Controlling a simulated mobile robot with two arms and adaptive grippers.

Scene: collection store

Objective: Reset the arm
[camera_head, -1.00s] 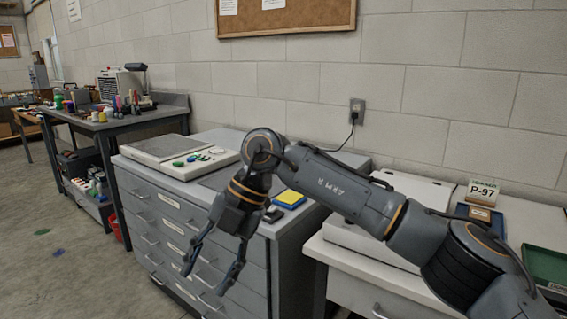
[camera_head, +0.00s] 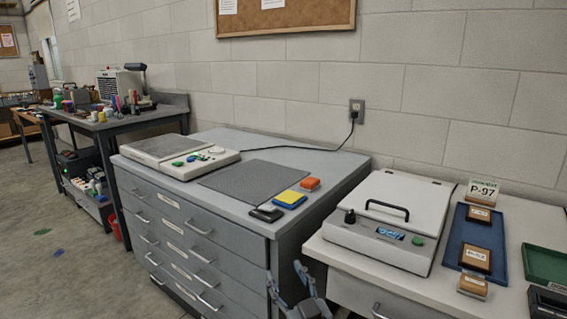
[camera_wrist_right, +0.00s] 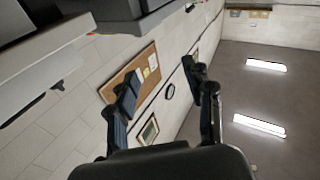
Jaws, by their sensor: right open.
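My right gripper (camera_head: 288,284) shows at the bottom edge of the head view, low in front of the grey drawer cabinet's right corner. Its two fingers point up and stand apart, with nothing between them. The rest of my right arm is out of the head view. In the right wrist view, the two fingers of the gripper (camera_wrist_right: 165,95) are spread and empty, with the wall and a cork board behind them. My left gripper is in neither view.
The grey drawer cabinet (camera_head: 230,215) carries a white device (camera_head: 205,160), a grey mat (camera_head: 252,180), and yellow (camera_head: 290,198) and orange (camera_head: 310,183) blocks. At right, a white table holds a lidded machine (camera_head: 385,215), a blue tray (camera_head: 503,246) and a green tray (camera_head: 545,265).

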